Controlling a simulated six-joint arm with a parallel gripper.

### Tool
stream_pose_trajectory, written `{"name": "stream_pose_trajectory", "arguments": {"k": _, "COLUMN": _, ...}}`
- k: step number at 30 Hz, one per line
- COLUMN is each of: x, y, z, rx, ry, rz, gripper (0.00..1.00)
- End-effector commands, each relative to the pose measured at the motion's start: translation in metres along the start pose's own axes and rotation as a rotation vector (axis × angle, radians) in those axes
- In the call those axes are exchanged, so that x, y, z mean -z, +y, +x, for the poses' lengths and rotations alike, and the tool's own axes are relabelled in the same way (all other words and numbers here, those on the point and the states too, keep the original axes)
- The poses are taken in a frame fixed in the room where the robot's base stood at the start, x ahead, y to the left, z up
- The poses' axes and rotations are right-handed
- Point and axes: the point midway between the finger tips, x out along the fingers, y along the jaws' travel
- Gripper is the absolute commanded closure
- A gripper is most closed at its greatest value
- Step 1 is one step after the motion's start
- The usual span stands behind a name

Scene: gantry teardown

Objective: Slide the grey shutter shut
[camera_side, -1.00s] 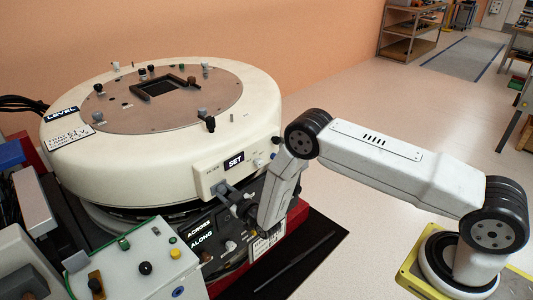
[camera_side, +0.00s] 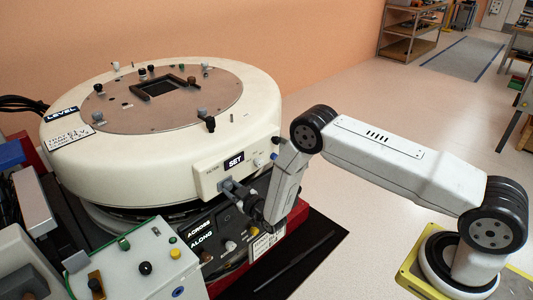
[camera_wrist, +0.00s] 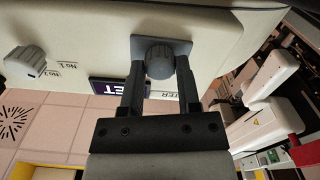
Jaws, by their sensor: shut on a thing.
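The grey shutter is a small flat plate (camera_wrist: 176,46) with a round ribbed knob (camera_wrist: 158,62) on the cream drum housing's front. In the wrist view my gripper (camera_wrist: 160,75) has one finger on each side of the knob and is shut on it. In the side view my gripper (camera_side: 235,188) meets the plate (camera_side: 224,184) just below the SET window (camera_side: 236,161). My fingers and the knob partly hide the plate there. In the wrist view my left finger covers part of the window (camera_wrist: 112,88).
The ACROSS and ALONG panel (camera_side: 203,236) lies below my gripper. A pale control box (camera_side: 145,258) stands at the front left.

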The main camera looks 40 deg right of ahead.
Motion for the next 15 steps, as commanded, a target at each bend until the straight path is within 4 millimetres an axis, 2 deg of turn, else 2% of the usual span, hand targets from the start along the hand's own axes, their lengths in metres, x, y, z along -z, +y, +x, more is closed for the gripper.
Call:
{"name": "stream_pose_trajectory", "arguments": {"k": 1, "x": -0.002, "y": 0.011, "z": 0.001, "rx": -0.007, "ry": 0.000, "rz": -0.001, "gripper": 1.00}}
{"name": "stream_pose_trajectory", "arguments": {"k": 6, "x": -0.009, "y": 0.037, "z": 0.001, "rx": -0.007, "ry": 0.000, "rz": -0.002, "gripper": 1.00}}
{"name": "stream_pose_trajectory", "arguments": {"k": 9, "x": -0.011, "y": 0.046, "z": 0.001, "rx": -0.005, "ry": 0.000, "rz": -0.002, "gripper": 1.00}}
{"name": "stream_pose_trajectory", "arguments": {"k": 15, "x": -0.012, "y": 0.050, "z": 0.001, "rx": -0.005, "ry": 0.001, "rz": -0.002, "gripper": 1.00}}
